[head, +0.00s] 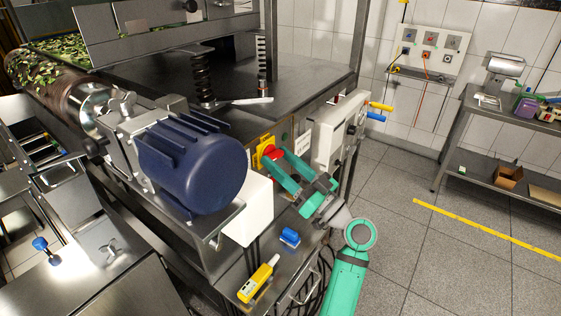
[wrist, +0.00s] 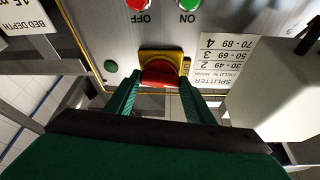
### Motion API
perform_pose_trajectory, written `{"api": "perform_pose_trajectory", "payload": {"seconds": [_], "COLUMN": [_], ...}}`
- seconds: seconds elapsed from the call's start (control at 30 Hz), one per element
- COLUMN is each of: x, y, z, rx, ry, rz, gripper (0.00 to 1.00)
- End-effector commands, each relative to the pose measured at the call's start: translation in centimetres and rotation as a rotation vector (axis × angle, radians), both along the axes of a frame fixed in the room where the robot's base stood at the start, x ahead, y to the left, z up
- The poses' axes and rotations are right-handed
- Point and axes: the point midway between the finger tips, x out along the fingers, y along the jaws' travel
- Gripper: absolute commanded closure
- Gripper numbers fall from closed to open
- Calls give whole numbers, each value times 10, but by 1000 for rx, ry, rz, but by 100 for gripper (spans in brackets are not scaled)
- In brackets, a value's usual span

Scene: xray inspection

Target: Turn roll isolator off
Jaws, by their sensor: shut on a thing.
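The roll isolator is a red rotary knob (wrist: 160,74) on a yellow square plate (wrist: 161,55), mounted on a grey metal panel (wrist: 225,20). In the head view the yellow plate (head: 264,145) and red knob (head: 271,152) show just right of the blue motor. My gripper (wrist: 161,84) is shut on the red knob, with one green finger on each side of it. In the head view my gripper (head: 275,165) reaches the panel from the lower right. The fingers hide part of the knob, and I cannot tell its exact angle.
A red OFF button (wrist: 138,4) and a green ON button (wrist: 190,4) sit above the isolator. A blue motor (head: 190,165) stands left of my arm. A white control box (head: 328,135) is close on the right. Open floor (head: 400,220) lies further right.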

Motion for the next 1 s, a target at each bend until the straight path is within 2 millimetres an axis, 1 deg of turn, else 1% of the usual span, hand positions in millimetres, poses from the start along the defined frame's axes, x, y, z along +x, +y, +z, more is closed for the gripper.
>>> {"api": "perform_pose_trajectory", "payload": {"seconds": [0.2,0.4,0.9,0.93,1.0], "x": [1,1,1,1,1], "y": [-1,0,0,0,0], "z": [-1,-2,-2,-2,-2], "rx": [-65,-97,-108,-108,-107], "ry": [-85,-127,-140,-140,-140], "rz": [0,1,1,1,0], "gripper": [74,74,74,47,33]}}
